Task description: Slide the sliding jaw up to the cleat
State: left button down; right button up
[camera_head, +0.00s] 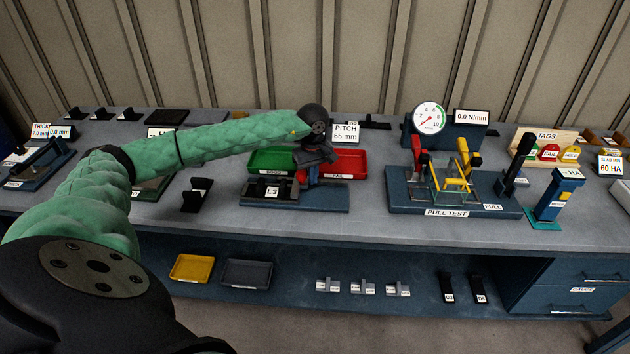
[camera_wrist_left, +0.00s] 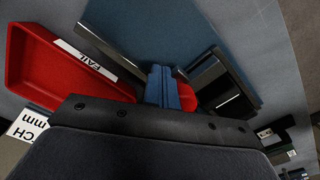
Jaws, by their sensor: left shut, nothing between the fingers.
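The pitch fixture (camera_head: 325,198) is a flat dark blue plate on the bench, left of centre. A black belt piece with upright cleats, labelled L3 (camera_head: 271,193), sits on its left part. A blue upright block (camera_head: 313,174), apparently the sliding jaw, stands right of the belt piece, with red beside it. It also shows in the left wrist view (camera_wrist_left: 164,86), near the black belt piece (camera_wrist_left: 222,84). My left gripper (camera_head: 309,172) is shut and empty, low over the fixture at the blue block. Contact and the jaw-to-cleat gap are hidden. My right gripper is out of view.
A green tray (camera_head: 271,161) and a red FAIL tray (camera_head: 350,163) stand behind the fixture. The PITCH display (camera_head: 345,133) reads 65 mm. The pull-test rig (camera_head: 450,190) stands to the right, another black belt piece (camera_head: 196,195) to the left. The front bench strip is clear.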

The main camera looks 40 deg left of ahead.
pick_arm(q)
jog(key=shift+s+a+b, duration=0.4)
jog(key=shift+s+a, duration=0.15)
jog(key=shift+a, duration=0.35)
dwell(0.5)
jog(key=shift+w+d+b, duration=0.1)
jog(key=shift+d+b, duration=0.1)
jog(key=shift+b, duration=0.15)
dwell(0.3)
jog(key=shift+r, duration=0.15)
notch_tip(320, 180, up, 9)
jog(key=p, duration=0.2)
dwell(1.1)
dwell(0.8)
